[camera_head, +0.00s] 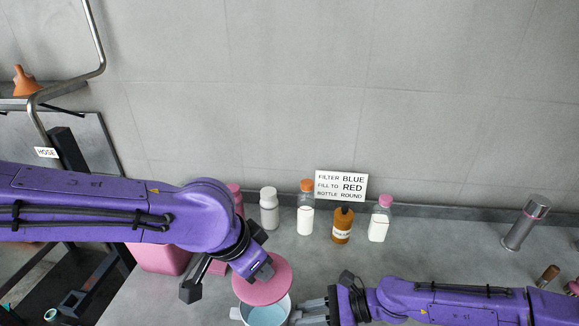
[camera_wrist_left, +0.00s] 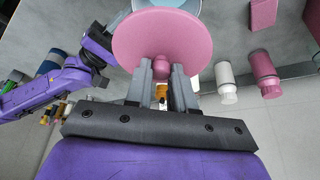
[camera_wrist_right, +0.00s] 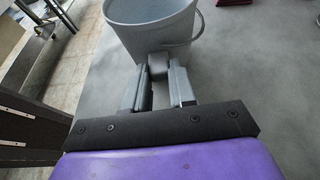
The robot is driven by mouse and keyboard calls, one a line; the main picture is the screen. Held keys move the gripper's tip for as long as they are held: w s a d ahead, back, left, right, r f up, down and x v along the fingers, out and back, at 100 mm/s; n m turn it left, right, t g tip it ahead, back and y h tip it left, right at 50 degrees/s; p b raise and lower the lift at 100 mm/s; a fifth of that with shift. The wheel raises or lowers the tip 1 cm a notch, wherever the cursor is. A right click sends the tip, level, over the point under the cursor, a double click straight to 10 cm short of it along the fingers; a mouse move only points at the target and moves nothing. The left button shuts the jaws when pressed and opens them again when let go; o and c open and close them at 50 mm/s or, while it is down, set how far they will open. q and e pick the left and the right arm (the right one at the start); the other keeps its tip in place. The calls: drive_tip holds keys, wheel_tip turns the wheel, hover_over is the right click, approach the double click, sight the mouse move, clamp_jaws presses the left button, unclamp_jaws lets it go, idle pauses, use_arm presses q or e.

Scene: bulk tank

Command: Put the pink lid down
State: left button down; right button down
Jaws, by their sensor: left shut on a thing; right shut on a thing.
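The round pink lid (camera_head: 266,284) has a small pink knob (camera_wrist_left: 160,66). My left gripper (camera_wrist_left: 160,75) is shut on that knob. In the head view the lid overlaps the far part of the light grey pot (camera_head: 240,313), and pale blue shows inside the pot. The lid looks apart from the pot's rim, but its exact height is hard to tell. My right gripper (camera_wrist_right: 158,68) is shut on a grey lug on the side of the pot, which also shows in the right wrist view (camera_wrist_right: 152,38). The left fingertips are mostly hidden in the head view.
Along the wall stand a white bottle (camera_head: 269,212), an orange-capped bottle (camera_head: 305,218), an amber bottle (camera_head: 342,229) and a pink-capped bottle (camera_head: 379,222), with a sign (camera_head: 341,185) behind. A metal cylinder (camera_head: 522,228) stands at right. The grey counter (camera_head: 440,250) is clear before it.

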idle(0.9)
use_arm(q)
drive_tip(key=shift+m+g+h, duration=0.3)
drive_tip(key=shift+m, duration=0.6)
drive_tip(key=w+d, duration=0.2)
drive_tip(key=w, duration=0.1)
drive_tip(key=w+d+f, duration=0.1)
drive_tip(key=w, duration=0.1)
drive_tip(key=shift+w+d+f, duration=0.1)
drive_tip(key=w+d+f+m+g, duration=0.1)
drive_tip(key=w+d+f+m, duration=0.2)
drive_tip(key=d, duration=0.4)
drive_tip(key=w+d+f+m+g, duration=0.1)
drive_tip(key=d+f+m, duration=0.1)
drive_tip(key=d+f, duration=0.4)
drive_tip(key=w+d+f+m+g, duration=0.1)
drive_tip(key=w+d+f+m, duration=0.15)
drive_tip(key=d, duration=0.55)
drive_tip(key=shift+m+h, duration=0.35)
drive_tip(key=shift+h, duration=0.15)
drive_tip(key=f, duration=0.9)
drive_tip(key=shift+a, duration=0.2)
drive_tip(key=shift+s+f, duration=0.1)
drive_tip(key=shift+f, duration=0.05)
drive_tip(key=c, duration=1)
unclamp_jaws()
drive_tip(key=shift+o, duration=0.2)
